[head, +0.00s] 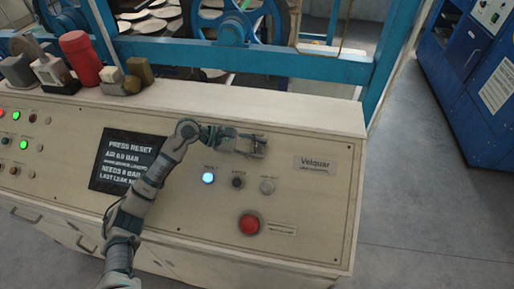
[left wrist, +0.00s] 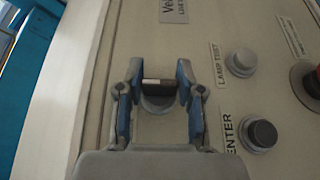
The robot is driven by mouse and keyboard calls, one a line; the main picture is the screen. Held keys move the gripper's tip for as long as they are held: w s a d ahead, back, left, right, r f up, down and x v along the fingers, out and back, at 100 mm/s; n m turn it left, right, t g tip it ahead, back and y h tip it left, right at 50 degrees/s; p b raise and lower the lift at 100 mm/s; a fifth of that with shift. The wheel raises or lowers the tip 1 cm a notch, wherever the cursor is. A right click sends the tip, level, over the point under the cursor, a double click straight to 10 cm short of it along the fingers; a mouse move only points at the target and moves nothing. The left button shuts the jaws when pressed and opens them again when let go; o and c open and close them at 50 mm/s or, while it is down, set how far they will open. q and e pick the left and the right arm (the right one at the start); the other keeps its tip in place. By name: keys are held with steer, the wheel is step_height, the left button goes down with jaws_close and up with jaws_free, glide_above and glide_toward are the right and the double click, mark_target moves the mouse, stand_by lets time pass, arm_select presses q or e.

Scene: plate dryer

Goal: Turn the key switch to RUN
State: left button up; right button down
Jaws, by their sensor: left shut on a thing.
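The key switch (left wrist: 158,104) shows in the left wrist view as a round grey base with a dark, bar-like key (left wrist: 160,83) across it. My left gripper (left wrist: 157,88) has its two blue-padded fingers on either side of the key and is shut on it. In the head view my left gripper (head: 254,147) is at the upper part of the cream panel, above the row of buttons, and largely hides the switch. No RUN marking can be read, so I cannot tell the key's position. My right gripper is not in view.
Below the gripper are a lit button (head: 208,178), a dark ENTER button (head: 238,182), a grey LAMP TEST button (head: 267,186) and a red mushroom button (head: 249,223). A black display (head: 122,160) reads PRESS RESET. A red cylinder (head: 81,58) stands on the ledge.

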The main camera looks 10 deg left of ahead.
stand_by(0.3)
arm_select(q)
steer(key=o, duration=1.2)
steer(key=shift+c, duration=0.2)
steer(key=v, duration=1.1)
steer(key=shift+a, duration=0.1)
steer(key=shift+a+r, duration=0.2)
steer(key=shift+a, duration=0.25)
